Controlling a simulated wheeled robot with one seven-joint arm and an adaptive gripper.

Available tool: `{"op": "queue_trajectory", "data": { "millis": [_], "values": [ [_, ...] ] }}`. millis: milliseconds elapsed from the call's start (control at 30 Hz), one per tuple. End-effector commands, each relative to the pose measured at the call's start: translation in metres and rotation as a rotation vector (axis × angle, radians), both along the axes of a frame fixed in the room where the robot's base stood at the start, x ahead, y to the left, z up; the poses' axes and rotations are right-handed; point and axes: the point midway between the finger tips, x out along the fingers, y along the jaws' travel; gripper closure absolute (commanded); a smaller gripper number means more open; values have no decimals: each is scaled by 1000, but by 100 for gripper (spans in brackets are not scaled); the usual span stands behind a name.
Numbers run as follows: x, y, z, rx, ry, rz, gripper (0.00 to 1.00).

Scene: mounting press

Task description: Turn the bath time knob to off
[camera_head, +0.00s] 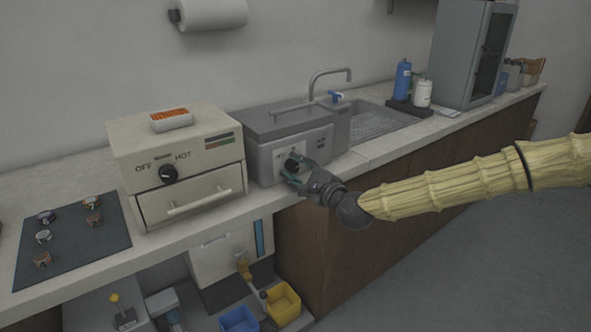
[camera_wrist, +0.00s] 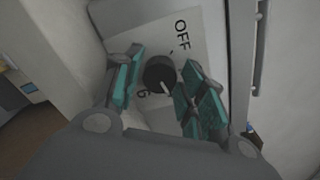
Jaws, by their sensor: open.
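The bath time knob (camera_wrist: 159,75) is a round black knob with a light pointer line, on a pale label plate (camera_wrist: 160,38) marked OFF. In the wrist view the pointer is aimed down and right, away from the OFF print. In the head view the knob (camera_head: 292,165) is on the front of the grey bath unit (camera_head: 275,134). My gripper (camera_wrist: 162,86) is open, with its teal-padded fingers on either side of the knob. I cannot tell whether either finger touches it. In the head view my gripper (camera_head: 297,172) is right at the unit's front.
A beige box (camera_head: 180,150) with its own OFF/HOT knob (camera_head: 168,174) stands to the left. A sink (camera_head: 375,122) with a faucet is to the right. A dark mat (camera_head: 75,262) with small round pieces lies far left. Yellow and blue bins sit below the counter.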

Motion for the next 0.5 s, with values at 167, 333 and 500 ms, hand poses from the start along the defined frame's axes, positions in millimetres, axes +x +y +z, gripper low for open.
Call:
{"op": "queue_trajectory", "data": {
  "millis": [167,333,500],
  "values": [
    [1,1,0,0,0,0,59],
    [1,1,0,0,0,0,65],
    [1,1,0,0,0,0,94]
  ]
}}
